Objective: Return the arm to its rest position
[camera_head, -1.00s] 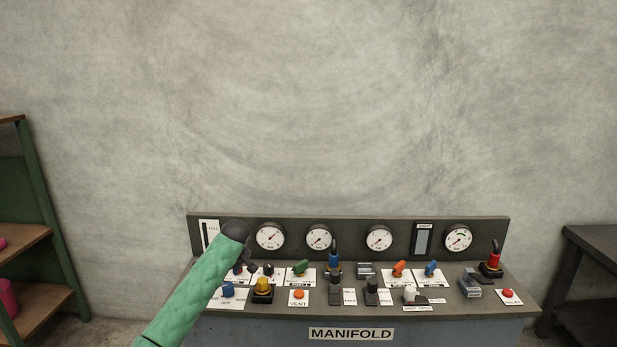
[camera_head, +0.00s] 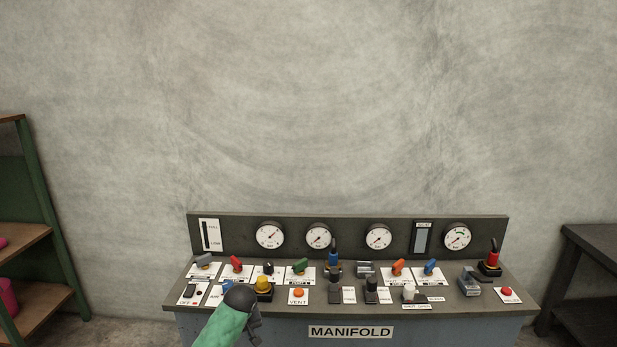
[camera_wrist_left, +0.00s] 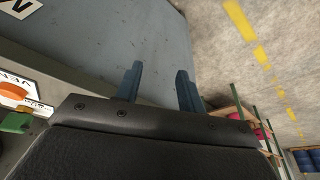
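My left arm, in a green sleeve with a dark wrist, comes in at the bottom of the head view. My left gripper (camera_head: 254,328) is in front of the left part of the manifold console (camera_head: 440,306), low near its front edge, partly hidden by my wrist. In the left wrist view the two fingers of the left gripper (camera_wrist_left: 156,88) stand apart with nothing between them, beside the console's blue-grey front panel (camera_wrist_left: 110,45). My right gripper is not in view.
The console carries several gauges, coloured knobs and levers, with an orange vent button (camera_head: 298,293) close to my left wrist. A green shelf unit (camera_head: 38,215) stands at the left. A dark table (camera_head: 590,245) stands at the right. The wall behind is bare.

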